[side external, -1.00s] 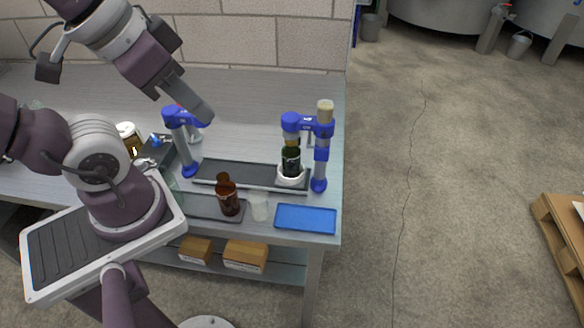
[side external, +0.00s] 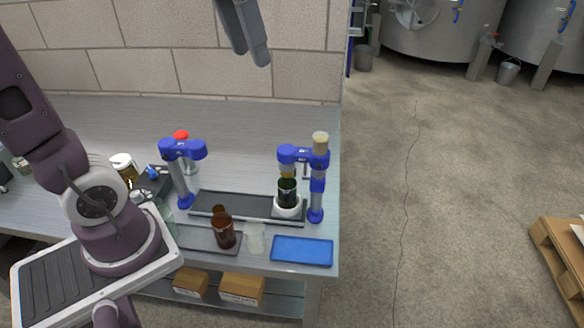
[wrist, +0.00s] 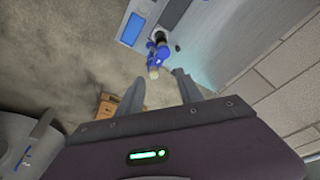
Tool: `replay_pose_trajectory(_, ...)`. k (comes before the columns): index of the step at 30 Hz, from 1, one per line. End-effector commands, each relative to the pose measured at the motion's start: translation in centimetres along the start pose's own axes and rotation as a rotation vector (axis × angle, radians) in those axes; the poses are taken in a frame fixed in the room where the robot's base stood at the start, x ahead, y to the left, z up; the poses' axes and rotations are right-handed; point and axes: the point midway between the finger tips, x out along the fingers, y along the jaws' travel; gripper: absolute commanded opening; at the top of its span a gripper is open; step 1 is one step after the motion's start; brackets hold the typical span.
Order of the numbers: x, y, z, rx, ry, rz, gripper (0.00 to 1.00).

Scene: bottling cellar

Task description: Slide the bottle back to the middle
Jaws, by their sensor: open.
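A dark green bottle (side external: 287,192) stands upright in a white round holder (side external: 289,207) at the right end of a dark track (side external: 240,206). A blue clamp fixture (side external: 301,155) with a tan cap on its post stands over and beside the bottle, hiding its top. A second blue fixture (side external: 183,150) stands at the track's left end. The middle of the track is empty. My gripper (side external: 251,58) is open and empty, high above the bench and far from the bottle. The wrist view shows its two spread fingers (wrist: 158,84) with nothing between them.
A brown bottle (side external: 224,236) stands on a dark tray in front of the track, beside a clear cup (side external: 255,239). A blue tray (side external: 302,251) lies at the bench's front right corner. A jar (side external: 123,167) stands at left. The back of the bench is clear.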

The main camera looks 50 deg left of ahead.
Motion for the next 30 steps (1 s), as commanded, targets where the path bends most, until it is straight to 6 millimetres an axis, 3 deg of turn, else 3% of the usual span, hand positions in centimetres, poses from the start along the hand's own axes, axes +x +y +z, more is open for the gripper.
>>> replay_pose_trajectory(3, 1.3, -1.7, -3.8, -0.003, -0.068, 0.000, 0.43)
replay_pose_trajectory(9, 4.1, -4.4, -8.5, -0.001, -0.163, 0.005, 0.43)
replay_pose_trajectory(18, 9.0, -8.0, -12.7, 0.003, -0.269, 0.019, 0.43)
replay_pose_trajectory(23, 12.2, -8.0, -11.7, 0.005, -0.278, 0.021, 0.43)
replay_pose_trajectory(26, 15.1, -7.9, -10.9, 0.006, -0.279, 0.021, 0.43)
replay_pose_trajectory(30, 20.9, -7.8, -9.1, 0.005, -0.283, 0.022, 0.43)
